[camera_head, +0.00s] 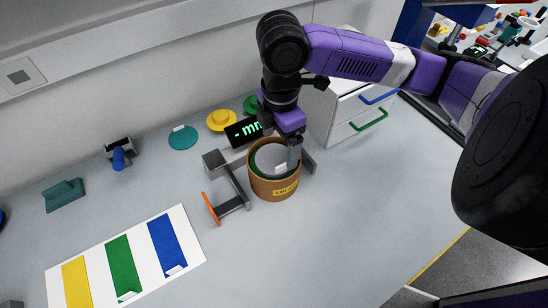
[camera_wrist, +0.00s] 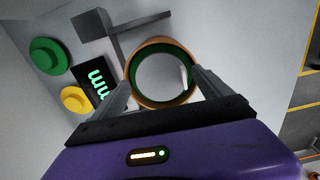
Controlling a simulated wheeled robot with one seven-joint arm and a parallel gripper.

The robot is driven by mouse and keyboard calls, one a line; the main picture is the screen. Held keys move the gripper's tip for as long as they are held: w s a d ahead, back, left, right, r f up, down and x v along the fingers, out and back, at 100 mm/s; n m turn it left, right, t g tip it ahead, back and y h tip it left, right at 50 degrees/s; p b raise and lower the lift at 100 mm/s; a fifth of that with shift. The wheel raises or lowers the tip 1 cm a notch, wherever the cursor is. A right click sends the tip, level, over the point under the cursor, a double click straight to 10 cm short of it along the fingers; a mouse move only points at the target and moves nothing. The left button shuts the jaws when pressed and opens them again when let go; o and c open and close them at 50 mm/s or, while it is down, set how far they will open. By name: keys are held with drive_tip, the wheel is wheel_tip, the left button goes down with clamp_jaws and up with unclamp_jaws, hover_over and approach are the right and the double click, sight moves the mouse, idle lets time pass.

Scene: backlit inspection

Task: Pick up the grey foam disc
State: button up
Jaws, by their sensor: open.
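A round brown container (camera_head: 274,188) with a yellow label stands on the bench. A light grey disc (camera_head: 268,159) shows inside it, within a dark green ring. In the wrist view the grey disc (camera_wrist: 158,83) lies inside the green ring and brown rim (camera_wrist: 134,64), with a small pale tab at its right. I cannot tell how deep it sits. My gripper (camera_head: 285,148) is over the container, pointing down. In the wrist view my gripper (camera_wrist: 161,80) is open, its fingers on either side of the container's mouth, with nothing between them gripped.
A grey caliper-like gauge (camera_head: 235,203) with an orange end and a lit display (camera_head: 243,131) stands close at the container's left. Yellow (camera_head: 221,120) and green knobbed discs are behind. White drawers (camera_head: 345,115) are at right. A striped card (camera_head: 125,262) lies front left. The bench right of the container is clear.

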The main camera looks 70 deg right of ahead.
sight(279, 156)
drive_tip(key=shift+f, duration=1.85)
drive_tip(key=c, duration=0.6)
drive_tip(key=shift+c, duration=0.3)
drive_tip(key=shift+r, duration=0.15)
